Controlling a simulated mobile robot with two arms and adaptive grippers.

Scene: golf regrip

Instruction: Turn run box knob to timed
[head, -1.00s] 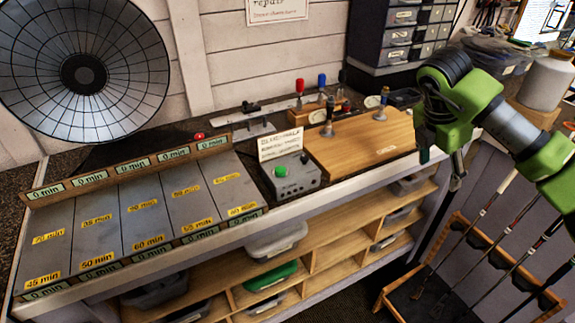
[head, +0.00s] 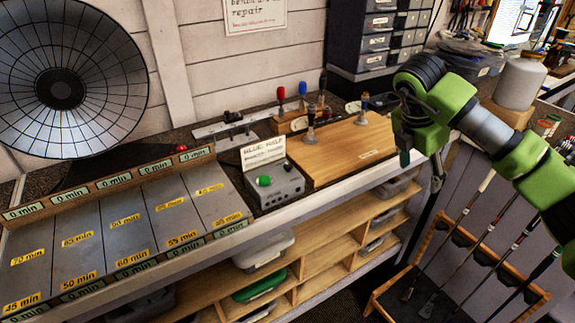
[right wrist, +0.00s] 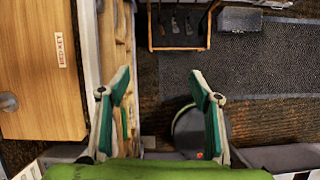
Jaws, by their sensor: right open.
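The run box (head: 274,185) is a small grey box on the bench with a green button (head: 264,181) on top and small controls on its front face, too small to read. A handwritten card (head: 264,153) stands behind it. My right gripper (head: 438,178) hangs to the right of the bench's front edge, well apart from the box. In the right wrist view my right gripper (right wrist: 160,92) is open and empty, with its fingers pointing over the floor. My left gripper is not in view.
A wooden board (head: 340,150) with metal clamps lies right of the box. A grey board with minute labels (head: 130,225) lies to its left, below a large dish fan (head: 65,80). A club rack (head: 455,265) stands on the floor at right.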

